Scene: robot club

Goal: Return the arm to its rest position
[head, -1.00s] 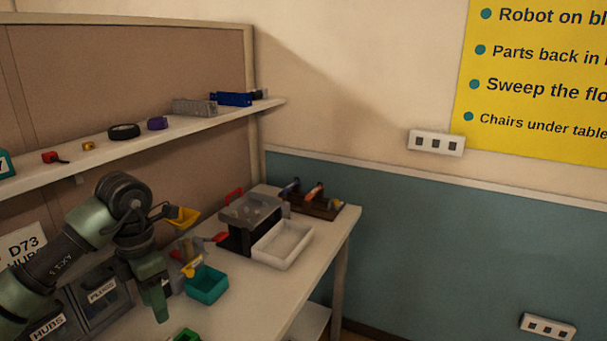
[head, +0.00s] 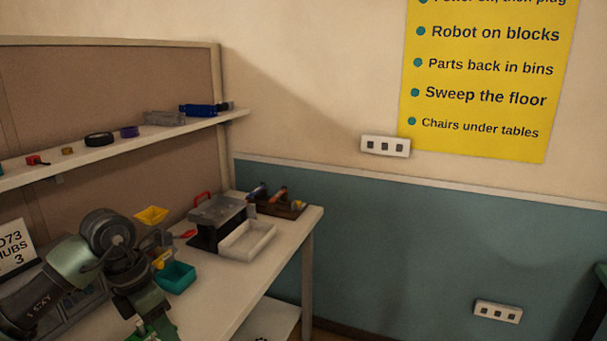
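My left arm comes in from the lower left, in front of the white workbench (head: 215,307). Its gripper (head: 155,318) points down near the lower edge of the picture, to the left of and below a teal bin (head: 175,277). The fingers overlap and are dark, so I cannot tell whether they are open or shut. I see nothing clearly held. My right arm and gripper are not in view.
A yellow bin (head: 151,215) shows behind my arm. A white tray (head: 248,240) and a rack with tools (head: 278,204) stand at the bench's far end. A shelf (head: 110,152) with small parts runs above.

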